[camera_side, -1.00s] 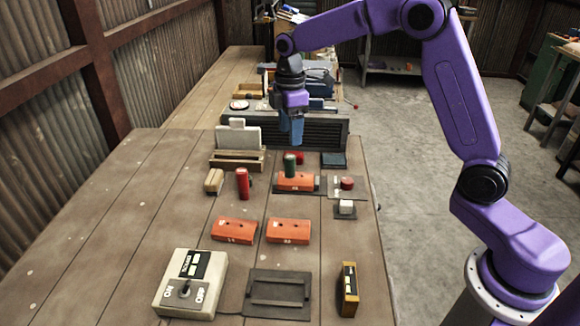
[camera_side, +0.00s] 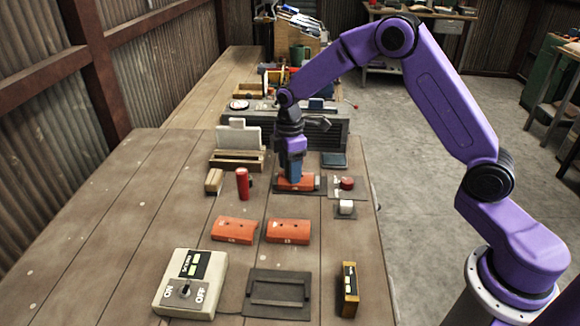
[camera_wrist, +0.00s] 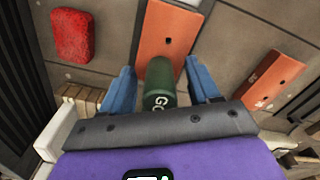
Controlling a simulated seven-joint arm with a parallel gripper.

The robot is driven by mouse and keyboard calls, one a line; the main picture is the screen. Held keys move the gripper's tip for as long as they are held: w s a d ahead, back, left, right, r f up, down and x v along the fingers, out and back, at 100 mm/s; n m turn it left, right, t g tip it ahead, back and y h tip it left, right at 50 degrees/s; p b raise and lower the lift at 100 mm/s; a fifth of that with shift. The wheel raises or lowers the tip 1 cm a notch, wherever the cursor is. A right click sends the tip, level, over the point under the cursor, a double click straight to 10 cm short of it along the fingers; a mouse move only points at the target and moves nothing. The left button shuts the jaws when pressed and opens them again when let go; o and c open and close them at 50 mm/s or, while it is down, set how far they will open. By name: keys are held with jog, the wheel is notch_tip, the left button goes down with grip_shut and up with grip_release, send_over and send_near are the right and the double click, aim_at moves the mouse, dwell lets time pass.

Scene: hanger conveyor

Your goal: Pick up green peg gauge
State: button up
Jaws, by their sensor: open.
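The green peg gauge (camera_wrist: 160,84) shows in the wrist view as a dark green cylinder with white lettering on its end. It stands at an orange block (camera_wrist: 168,38), which also shows in the side view (camera_side: 297,184). My gripper (camera_wrist: 161,84) is open, with one blue finger on each side of the peg. A gap shows between the peg and each finger. In the side view my gripper (camera_side: 293,177) is low over the orange block and hides the green peg.
A red peg (camera_side: 242,184) stands to the left. Two more orange blocks (camera_side: 235,230) (camera_side: 288,231) lie nearer the camera. A red button (camera_side: 347,183) and a white block (camera_side: 346,207) are at the right. A dark ribbed box (camera_side: 325,132) stands behind.

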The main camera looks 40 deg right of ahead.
grip_shut()
jog(key=shift+r, duration=0.15)
jog(key=shift+r, duration=0.55)
jog(key=s+d+r, duration=0.2)
jog(key=s+r, duration=0.9)
jog(key=s, duration=0.2)
jog(key=shift+w+d+f, duration=0.1)
jog(key=shift+w+f, duration=1.4)
jog(key=shift+w, duration=0.3)
jog(key=shift+w+f, duration=1.5)
jog(key=shift+w, duration=0.25)
jog(key=shift+w+d+f, duration=0.1)
jog(key=shift+w+f, duration=1.4)
jog(key=shift+w, duration=0.3)
